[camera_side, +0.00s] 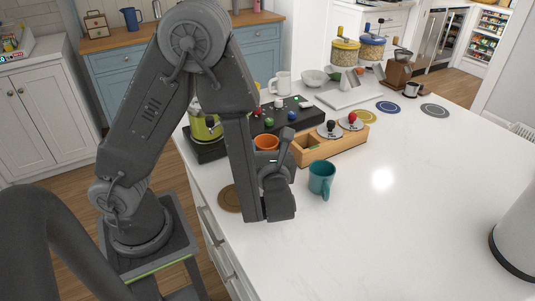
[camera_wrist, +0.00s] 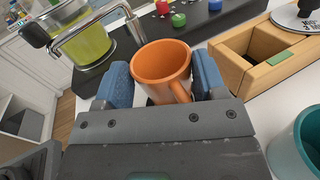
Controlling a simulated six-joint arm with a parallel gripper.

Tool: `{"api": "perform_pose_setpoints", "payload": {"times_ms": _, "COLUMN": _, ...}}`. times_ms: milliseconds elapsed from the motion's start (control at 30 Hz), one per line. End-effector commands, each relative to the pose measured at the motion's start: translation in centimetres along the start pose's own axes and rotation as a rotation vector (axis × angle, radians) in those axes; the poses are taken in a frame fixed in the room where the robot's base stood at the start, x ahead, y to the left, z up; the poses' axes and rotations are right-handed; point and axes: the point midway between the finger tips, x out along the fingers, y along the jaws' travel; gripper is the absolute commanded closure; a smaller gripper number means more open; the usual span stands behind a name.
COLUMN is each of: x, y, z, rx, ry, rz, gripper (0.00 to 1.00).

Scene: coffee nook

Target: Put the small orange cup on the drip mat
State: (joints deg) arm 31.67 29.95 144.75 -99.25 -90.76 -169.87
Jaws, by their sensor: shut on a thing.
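The small orange cup (camera_wrist: 163,62) is between the blue finger pads of my gripper (camera_wrist: 162,78), upright or nearly so, its handle toward the palm. My gripper is shut on it. In the side view the cup (camera_side: 266,142) shows partly behind my gripper, left of the wooden box; its base is hidden, so I cannot tell whether it touches the counter. Flat round mats lie on the counter: a brown one (camera_side: 230,199) at the near left edge, and yellow (camera_side: 366,117), blue (camera_side: 388,107) and grey (camera_side: 434,110) ones at the back. I cannot tell which is the drip mat.
A teal mug (camera_side: 321,179) stands close by.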

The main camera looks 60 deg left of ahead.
Motion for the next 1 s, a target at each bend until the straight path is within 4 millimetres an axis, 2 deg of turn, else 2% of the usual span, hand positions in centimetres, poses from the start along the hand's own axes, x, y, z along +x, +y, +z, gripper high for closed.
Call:
{"api": "perform_pose_setpoints", "payload": {"times_ms": 133, "x": -0.01, "y": -0.14, "z": -1.4, "rx": 0.001, "ry": -0.001, "rz": 0.0, "gripper": 0.63}}
{"api": "perform_pose_setpoints", "payload": {"times_ms": 367, "x": -0.01, "y": -0.15, "z": -1.51, "rx": -0.002, "ry": 0.0, "rz": 0.0, "gripper": 0.63}}
{"api": "perform_pose_setpoints", "payload": {"times_ms": 400, "x": -0.01, "y": -0.15, "z": -1.52, "rx": -0.001, "ry": 0.0, "rz": 0.0, "gripper": 0.33}}
{"api": "perform_pose_setpoints", "payload": {"times_ms": 633, "x": -0.01, "y": -0.14, "z": -1.51, "rx": -0.001, "ry": 0.0, "rz": 0.0, "gripper": 0.11}}
{"api": "perform_pose_setpoints", "payload": {"times_ms": 867, "x": -0.04, "y": -0.14, "z": -1.5, "rx": -0.001, "ry": 0.0, "rz": 0.0, "gripper": 0.1}}
{"api": "perform_pose_setpoints", "payload": {"times_ms": 1000, "x": -0.71, "y": -0.22, "z": -1.5, "rx": -0.001, "ry": -0.001, "rz": -0.004, "gripper": 0.1}}
